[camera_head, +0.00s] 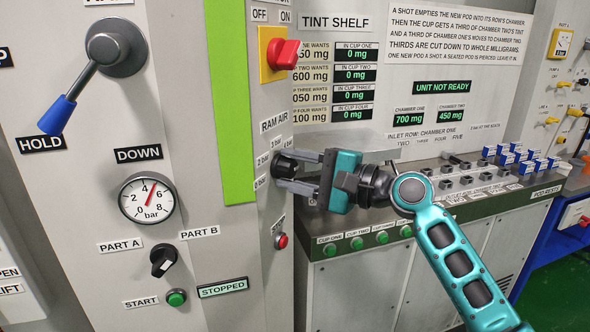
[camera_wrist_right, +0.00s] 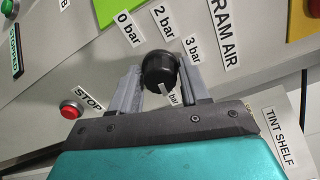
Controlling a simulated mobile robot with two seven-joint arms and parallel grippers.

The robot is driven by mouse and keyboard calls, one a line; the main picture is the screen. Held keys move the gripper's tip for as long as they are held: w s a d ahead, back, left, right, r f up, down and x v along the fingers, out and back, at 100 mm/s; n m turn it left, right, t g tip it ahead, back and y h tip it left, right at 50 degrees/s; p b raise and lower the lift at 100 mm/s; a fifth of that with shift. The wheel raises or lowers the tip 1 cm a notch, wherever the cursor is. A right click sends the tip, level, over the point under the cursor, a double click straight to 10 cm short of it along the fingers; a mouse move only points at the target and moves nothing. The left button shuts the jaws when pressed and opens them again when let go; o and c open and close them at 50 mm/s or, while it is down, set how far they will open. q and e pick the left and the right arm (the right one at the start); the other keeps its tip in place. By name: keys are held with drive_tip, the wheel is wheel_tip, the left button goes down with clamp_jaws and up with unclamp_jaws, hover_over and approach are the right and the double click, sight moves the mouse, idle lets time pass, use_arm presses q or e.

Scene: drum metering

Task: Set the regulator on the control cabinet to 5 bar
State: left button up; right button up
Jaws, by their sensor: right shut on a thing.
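The regulator is a round black knob (camera_head: 285,163) under the RAM AIR label on the side face of the control cabinet (camera_head: 180,90). My right gripper (camera_head: 280,174) is shut on it, one finger on each side. In the right wrist view the knob (camera_wrist_right: 158,70) sits between the fingers of the gripper (camera_wrist_right: 161,68). A white mark on the knob points down toward a partly hidden bar label. Labels for 0, 2 and 3 bar stand around it. The gauge (camera_head: 148,198) has a red needle pointing up and slightly right, seemingly between 4 and 6. My left gripper is not in view.
A red switch on a yellow plate (camera_head: 278,54) is above the knob. A red stop button (camera_head: 282,241) is below it, and it also shows in the wrist view (camera_wrist_right: 72,109). The tint shelf counter (camera_head: 390,218) with green buttons stands at the right, close to my arm.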

drive_tip(key=shift+m, duration=0.4)
drive_tip(key=o, duration=0.9)
drive_tip(key=b+v, duration=0.1)
drive_tip(key=v, duration=1.2)
drive_tip(key=shift+b, duration=0.35)
